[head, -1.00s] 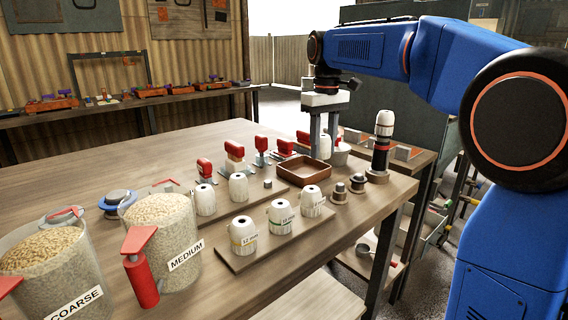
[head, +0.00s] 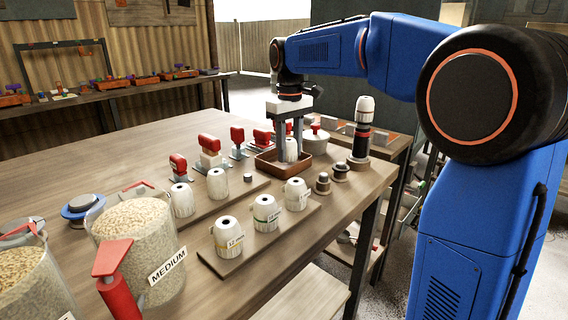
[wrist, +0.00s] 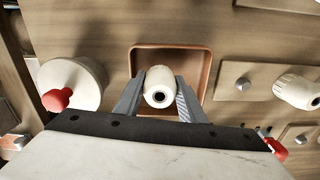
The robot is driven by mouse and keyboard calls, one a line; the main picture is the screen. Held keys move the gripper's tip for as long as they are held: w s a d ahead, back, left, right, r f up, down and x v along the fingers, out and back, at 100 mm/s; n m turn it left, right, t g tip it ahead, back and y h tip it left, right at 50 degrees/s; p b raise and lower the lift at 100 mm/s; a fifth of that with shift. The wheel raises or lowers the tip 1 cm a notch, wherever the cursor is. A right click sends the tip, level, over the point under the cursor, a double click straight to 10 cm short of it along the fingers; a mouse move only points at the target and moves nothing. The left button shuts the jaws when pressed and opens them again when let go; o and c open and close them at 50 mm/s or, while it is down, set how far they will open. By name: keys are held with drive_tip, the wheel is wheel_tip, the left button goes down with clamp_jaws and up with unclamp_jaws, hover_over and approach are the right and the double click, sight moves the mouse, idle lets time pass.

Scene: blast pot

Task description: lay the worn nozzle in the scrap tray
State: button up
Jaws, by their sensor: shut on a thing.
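The worn nozzle (head: 291,150) is a cream-white, rounded piece with a dark bore. My gripper (head: 289,148) is shut on it, one finger on each side. In the wrist view the nozzle (wrist: 158,88) shows end-on between the fingertips (wrist: 159,95). The scrap tray (head: 267,170) is a shallow brown square tray on the bench. Its rim (wrist: 206,62) frames the nozzle in the wrist view, so the nozzle is inside the tray's outline. I cannot tell whether it touches the tray floor.
A dark upright holder (head: 361,142) with a white nozzle on top stands right of the tray. Small dark fittings (head: 322,183) stand in front. White nozzles sit on boards (head: 240,254) nearer me. Red-handled tools (head: 210,150) stand left. A lidded white pot (head: 316,141) is behind the tray.

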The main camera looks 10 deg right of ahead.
drive_tip(key=shift+f, duration=0.2)
drive_tip(key=o, duration=1.2)
drive_tip(key=shift+o, duration=0.2)
drive_tip(key=shift+r, duration=0.15)
wheel_tip(320, 180, up, 17)
drive_tip(key=shift+s, duration=0.1)
